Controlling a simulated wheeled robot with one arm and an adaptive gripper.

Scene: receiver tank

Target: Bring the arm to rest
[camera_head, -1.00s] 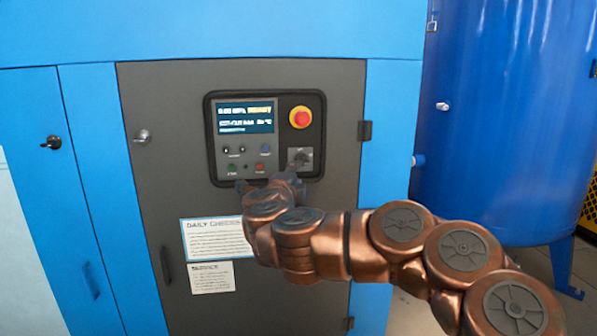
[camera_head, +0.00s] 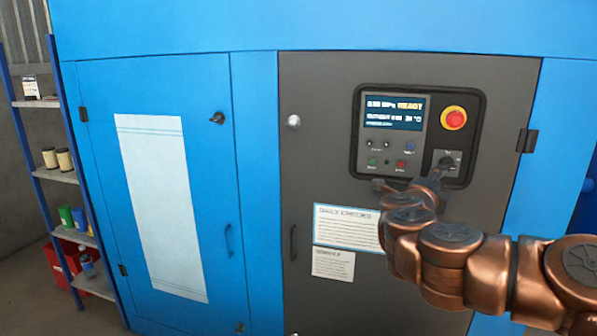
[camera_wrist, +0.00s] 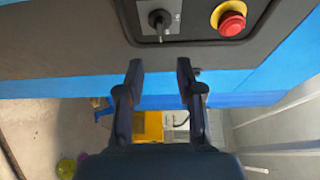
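My copper arm reaches in from the right in the head view, in front of the grey panel door. My gripper (camera_wrist: 160,80) is open and empty in the wrist view, its two dark fingers apart. In the head view the gripper (camera_head: 405,186) is small and partly hidden by the wrist, just below the control panel (camera_head: 417,135). The wrist view shows the switch (camera_wrist: 159,20) and red button (camera_wrist: 231,22) beyond the fingertips.
The blue cabinet (camera_head: 240,27) fills most of the head view. Paper notices (camera_head: 334,264) are on the grey door below the panel. A shelf (camera_head: 56,177) with cans and a red bin (camera_head: 66,262) stands at the left. Open floor (camera_head: 40,300) shows at lower left.

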